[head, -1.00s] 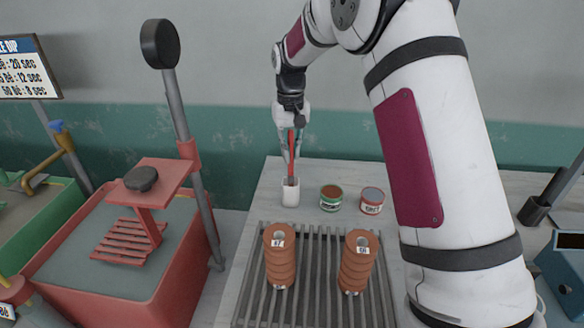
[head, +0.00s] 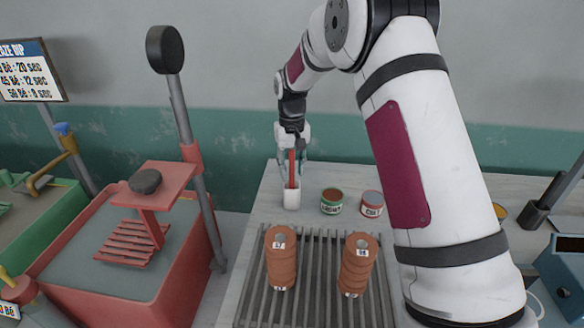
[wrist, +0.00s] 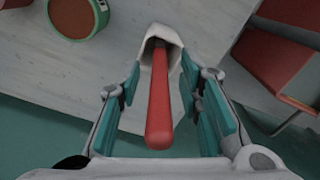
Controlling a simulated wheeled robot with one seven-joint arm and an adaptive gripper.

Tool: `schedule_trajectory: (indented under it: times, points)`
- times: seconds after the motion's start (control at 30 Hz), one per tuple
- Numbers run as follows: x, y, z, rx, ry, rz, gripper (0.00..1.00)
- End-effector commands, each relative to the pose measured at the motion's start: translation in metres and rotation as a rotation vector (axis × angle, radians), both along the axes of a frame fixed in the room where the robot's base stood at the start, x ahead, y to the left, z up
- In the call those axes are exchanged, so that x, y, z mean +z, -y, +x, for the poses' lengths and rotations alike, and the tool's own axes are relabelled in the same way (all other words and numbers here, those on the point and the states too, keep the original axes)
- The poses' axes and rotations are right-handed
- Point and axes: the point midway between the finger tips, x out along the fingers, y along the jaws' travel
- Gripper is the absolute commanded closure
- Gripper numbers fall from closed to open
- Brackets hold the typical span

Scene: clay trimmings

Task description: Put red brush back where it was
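The red brush (head: 291,167) stands upright in a white cup (head: 291,199) on the table, its lower end hidden inside. In the wrist view, the brush handle (wrist: 159,105) points toward the camera and the cup's mouth (wrist: 158,38) shows around its far end. My gripper (head: 293,178) is directly above the cup. Its teal fingers stand open on both sides of the handle, and in the wrist view (wrist: 159,80) there is a clear gap on each side.
A green-banded can (head: 331,205) and a red-banded can (head: 371,209) stand right of the cup. In front, two stacks of brown clay pieces (head: 281,262) (head: 357,268) stand on a slatted rack (head: 319,284). A red tank (head: 187,262) is at left.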

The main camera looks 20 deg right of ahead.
Motion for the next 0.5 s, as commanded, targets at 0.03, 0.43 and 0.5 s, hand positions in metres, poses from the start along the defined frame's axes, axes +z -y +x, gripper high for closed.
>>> schedule_trajectory:
  times: [0.03,0.43,0.5]
  points:
    - [0.0,0.0,0.0,0.0,0.0,0.0,0.67]
    - [0.025,0.0,0.001,0.0,0.005,0.0,0.67]
    - [0.039,0.0,0.001,0.0,0.005,0.0,0.67]
